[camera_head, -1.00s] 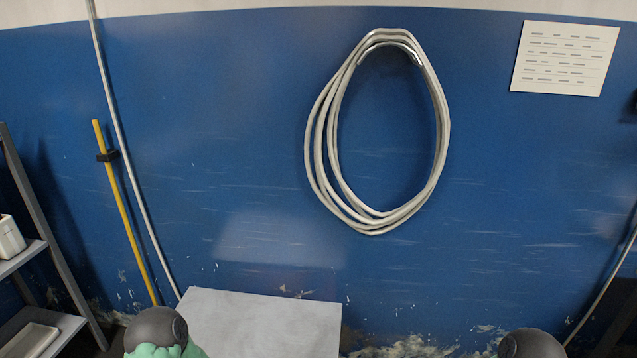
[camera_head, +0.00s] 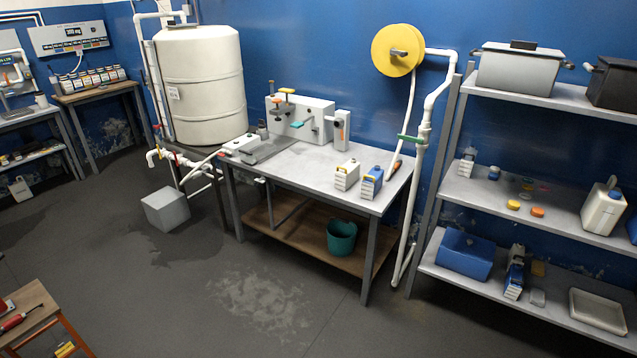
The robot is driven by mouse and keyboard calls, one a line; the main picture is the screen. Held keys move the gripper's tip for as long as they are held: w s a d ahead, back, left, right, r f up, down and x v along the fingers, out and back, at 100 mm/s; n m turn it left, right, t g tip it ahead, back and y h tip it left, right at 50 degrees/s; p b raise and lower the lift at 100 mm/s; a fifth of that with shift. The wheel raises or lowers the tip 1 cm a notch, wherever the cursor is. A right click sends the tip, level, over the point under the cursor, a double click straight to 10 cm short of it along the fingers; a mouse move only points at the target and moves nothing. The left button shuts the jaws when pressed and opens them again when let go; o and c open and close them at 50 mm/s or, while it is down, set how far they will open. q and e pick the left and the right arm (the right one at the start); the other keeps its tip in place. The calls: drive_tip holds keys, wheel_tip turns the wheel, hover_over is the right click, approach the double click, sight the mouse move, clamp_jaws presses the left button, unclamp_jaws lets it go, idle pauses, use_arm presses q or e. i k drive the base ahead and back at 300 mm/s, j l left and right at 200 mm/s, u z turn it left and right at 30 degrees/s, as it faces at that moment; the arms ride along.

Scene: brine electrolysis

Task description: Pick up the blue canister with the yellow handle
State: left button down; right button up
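A small blue canister (camera_head: 372,183) with a pale label stands upright near the front right corner of the grey workbench (camera_head: 310,170). It is too small to tell the colour of its handle. A similar white canister (camera_head: 346,175) stands just left of it, and an orange-handled item (camera_head: 394,170) lies just behind it. Another blue and white container (camera_head: 515,272) is on the bottom shelf of the rack at right. A blue object is cut off at the right edge (camera_head: 632,231). Neither of my grippers is in view.
Open grey floor (camera_head: 255,300) lies in front of the workbench. A grey box (camera_head: 166,209) sits on the floor at left. A white pipe (camera_head: 418,160) stands between bench and shelf rack (camera_head: 540,190). A low wooden table (camera_head: 30,318) is at bottom left.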

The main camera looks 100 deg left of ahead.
sight(372, 182)
drive_tip(key=u, duration=3.05)
drive_tip(key=i+j+u, duration=0.1)
drive_tip(key=i, duration=0.6)
drive_tip(key=i+j, duration=0.25)
drive_tip(key=i, duration=0.45)
drive_tip(key=i+j+u, duration=0.15)
drive_tip(key=i, duration=0.55)
